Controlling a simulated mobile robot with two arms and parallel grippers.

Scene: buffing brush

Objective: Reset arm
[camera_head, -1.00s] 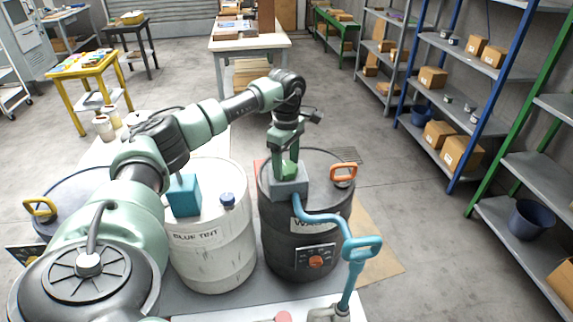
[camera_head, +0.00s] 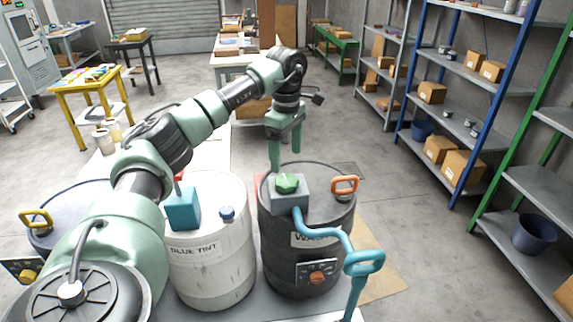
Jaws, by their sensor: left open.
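My left gripper (camera_head: 285,150) is open and empty, its two green fingers pointing down. It hangs above and slightly behind a grey block with a green knob (camera_head: 287,184) on top of the black drum (camera_head: 305,250). The fingers look apart from the knob. A blue hose with a blue handle (camera_head: 364,263) runs from the grey block to the lower right. My left arm reaches in from the lower left across the picture. My right gripper is not in view.
An orange handle (camera_head: 345,185) stands on the black drum. Blue and green shelves stand at right. The floor between is clear.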

